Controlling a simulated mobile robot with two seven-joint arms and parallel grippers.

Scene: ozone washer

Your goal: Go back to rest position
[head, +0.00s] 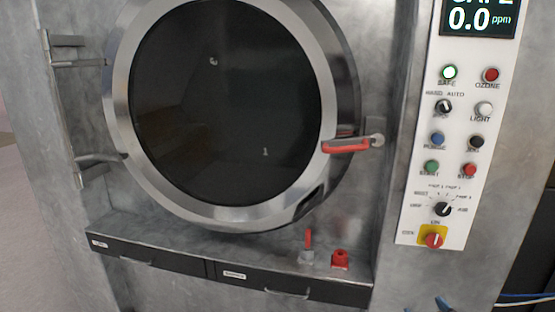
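Neither of my grippers can be made out in the head view. The washer's round door (225,100) has a dark window and a thick metal rim, and it fills the left and middle of the view. It looks shut, with its hinges at the left. A red door handle (346,146) lies roughly level at the rim's right side. Small blue shapes (443,304) show at the bottom edge, cut off, and I cannot tell what they are.
A white control panel (455,150) with buttons, knobs and a lit display (480,18) is at the right. A small red lever (308,240) and a red fitting (340,259) stand on the ledge above dark drawers (150,254). Cables (525,298) run at lower right.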

